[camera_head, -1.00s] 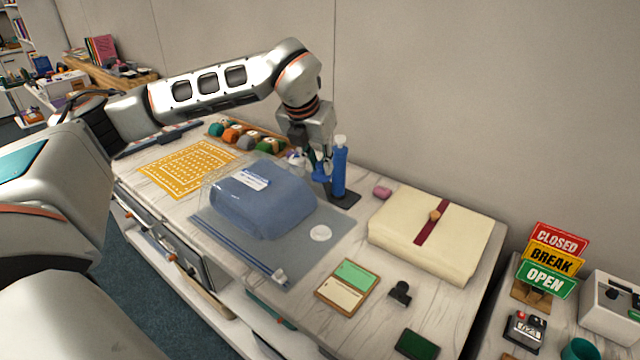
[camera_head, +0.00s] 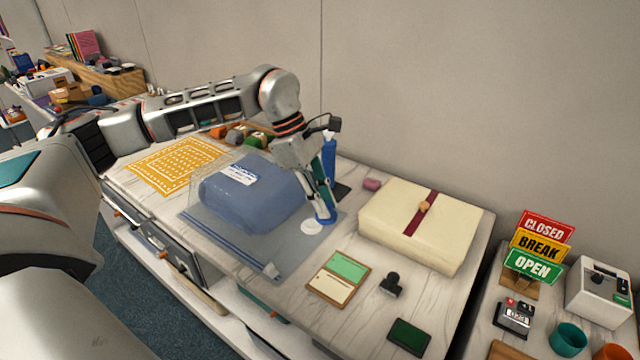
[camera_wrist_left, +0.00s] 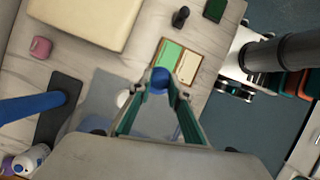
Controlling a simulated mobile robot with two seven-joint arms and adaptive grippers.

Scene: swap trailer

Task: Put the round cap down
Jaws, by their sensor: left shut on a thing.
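My left gripper (camera_head: 322,208) is shut on the blue round cap (camera_head: 326,217), low over the clear bag beside a white round disc (camera_head: 311,227). The cap also shows between the fingertips in the left wrist view (camera_wrist_left: 160,80). I cannot tell whether the cap touches the surface below. The clear bag (camera_head: 255,248) holds a folded blue cloth bundle (camera_head: 250,200) and lies flat around the disc. My right gripper is in neither view.
A tall blue cylinder (camera_head: 329,155) stands on a dark base behind my gripper. A cream folded bundle (camera_head: 425,227), a pink lump (camera_head: 372,184), a green-and-cream card board (camera_head: 340,277) and a black stamp (camera_head: 391,285) lie to the right. Bare tabletop shows between them.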

